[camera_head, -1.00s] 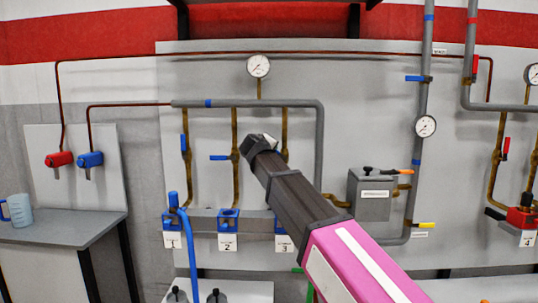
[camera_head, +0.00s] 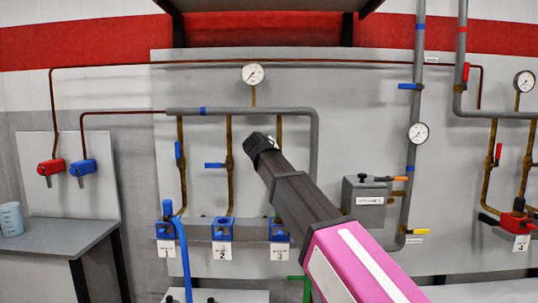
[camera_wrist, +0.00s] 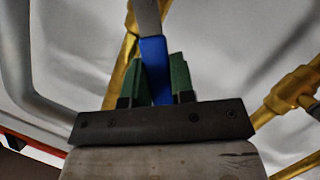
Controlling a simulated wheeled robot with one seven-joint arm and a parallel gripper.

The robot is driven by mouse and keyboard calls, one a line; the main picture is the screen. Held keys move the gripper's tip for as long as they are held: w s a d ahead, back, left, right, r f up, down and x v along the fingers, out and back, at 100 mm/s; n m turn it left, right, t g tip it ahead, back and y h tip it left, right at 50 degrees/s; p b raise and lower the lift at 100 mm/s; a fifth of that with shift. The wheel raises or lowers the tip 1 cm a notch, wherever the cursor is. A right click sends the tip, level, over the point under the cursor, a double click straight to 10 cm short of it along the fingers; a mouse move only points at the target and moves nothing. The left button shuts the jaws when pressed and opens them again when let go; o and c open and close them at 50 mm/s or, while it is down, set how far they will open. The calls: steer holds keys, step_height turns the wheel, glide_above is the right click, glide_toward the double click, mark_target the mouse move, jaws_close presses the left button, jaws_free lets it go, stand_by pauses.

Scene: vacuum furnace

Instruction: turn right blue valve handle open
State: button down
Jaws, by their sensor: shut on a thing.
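In the wrist view a blue valve handle (camera_wrist: 153,46) with a grey metal upper part stands between the two green fingers of my gripper (camera_wrist: 157,70). The fingers are shut on the blue grip from both sides. A brass pipe runs behind it. In the head view my dark and pink arm reaches to the third brass pipe, above label 3 (camera_head: 280,248). It hides my gripper and the held handle there. Two other blue handles show to the left: one vertical (camera_head: 179,150) and one horizontal (camera_head: 214,165).
A gauge (camera_head: 253,74) hangs above on the grey pipe (camera_head: 250,111). A grey box (camera_head: 365,206) with an orange handle stands right of the arm. Blue sockets (camera_head: 222,229) line the shelf below. A bench (camera_head: 60,233) with a jug (camera_head: 11,219) is at left.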

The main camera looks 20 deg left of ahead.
steer(key=c, duration=1)
jaws_free()
steer(key=shift+o, duration=0.2)
steer(key=shift+s, duration=0.1)
steer(key=v, duration=1)
steer(key=shift+s, duration=0.3)
